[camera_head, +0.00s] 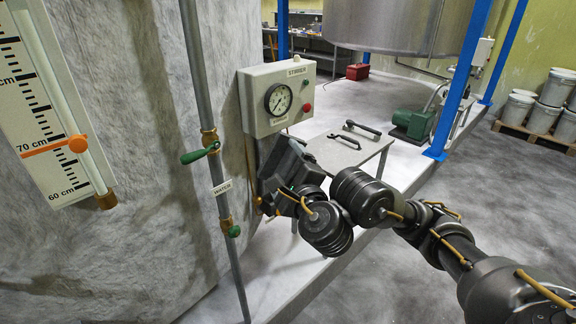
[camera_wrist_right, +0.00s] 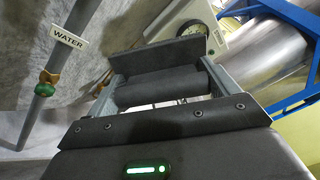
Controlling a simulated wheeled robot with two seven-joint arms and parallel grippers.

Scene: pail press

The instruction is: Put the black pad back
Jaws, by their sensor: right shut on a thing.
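My right gripper (camera_head: 282,176) is in front of the pale wall, below the gauge box. In the right wrist view its two grey fingers are shut on a dark rounded bar (camera_wrist_right: 160,90), which looks like the grip of the black pad (camera_wrist_right: 160,58). The flat dark face of the pad lies just beyond the fingertips. In the head view the hand and wrist hide most of the pad, and I cannot tell whether it touches the wall. My left gripper is not in view.
The gauge box marked STIRRER (camera_head: 287,96) hangs close above the hand. A small grey table (camera_head: 330,158) with two dark handled tools stands behind it. A water pipe (camera_head: 212,160) with a green valve handle (camera_head: 200,152) runs down at left. A blue post (camera_head: 458,85) stands at right.

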